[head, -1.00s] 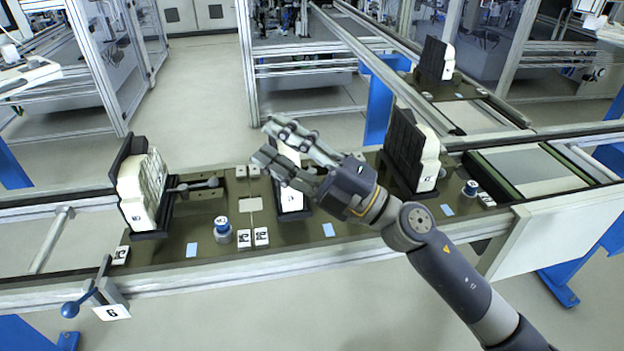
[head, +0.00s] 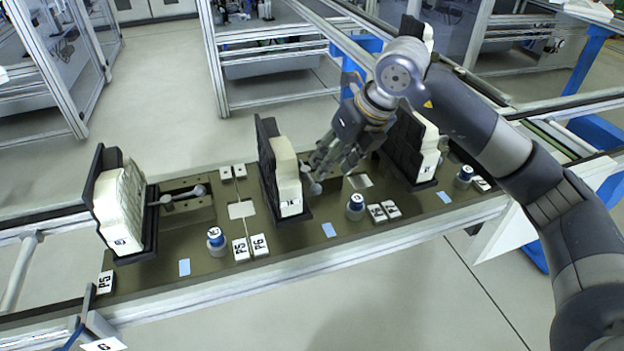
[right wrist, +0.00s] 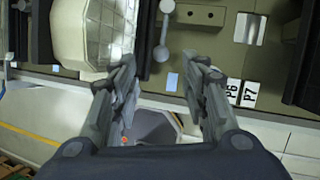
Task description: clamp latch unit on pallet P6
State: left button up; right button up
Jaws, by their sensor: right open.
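Pallet P6 (head: 335,226) is the middle stretch of the line, between the P5/P6 and P6/P7 label pairs. On it a white block unit (head: 288,182) stands against a black upright holder (head: 267,165). The latch lever (head: 315,188), a grey rod with ball ends, is just right of the unit and partly hidden by my fingers; it shows whole in the right wrist view (right wrist: 163,32), beside the white block (right wrist: 105,32). My right gripper (head: 323,165) is open, fingers pointing down over the lever; its fingertips (right wrist: 160,62) straddle the lever's near ball in that view, contact unclear.
P6 and P7 label plates (right wrist: 241,92) are right of the gripper. Similar units stand on the neighbouring pallets, left (head: 120,205) and right (head: 427,160). The rail front edge is clear.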

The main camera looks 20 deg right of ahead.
aim_at(318, 186)
jog(key=x, duration=0.1)
jog(key=p+x, duration=0.1)
jog(key=x, duration=0.2)
jog(key=shift+s+d+f, duration=0.15)
jog(key=shift+s+f, duration=0.15)
jog(key=p+x, duration=0.1)
jog(key=x, duration=0.3)
jog(key=shift+w+r, duration=0.15)
jog(key=shift+r, duration=0.05)
pick_arm(q)
jog(key=shift+s+d+r, duration=0.25)
jog(key=shift+d+r, duration=0.05)
jog(key=shift+r, duration=0.35)
jog(key=shift+s+d+r, duration=0.25)
jog(key=shift+r, duration=0.35)
pick_arm(e)
jog(key=shift+f, duration=0.3)
jog(key=shift+w, duration=0.1)
jog(key=shift+c, duration=0.6)
pick_arm(q)
jog(key=shift+a, duration=0.2)
pick_arm(e)
grip_shut()
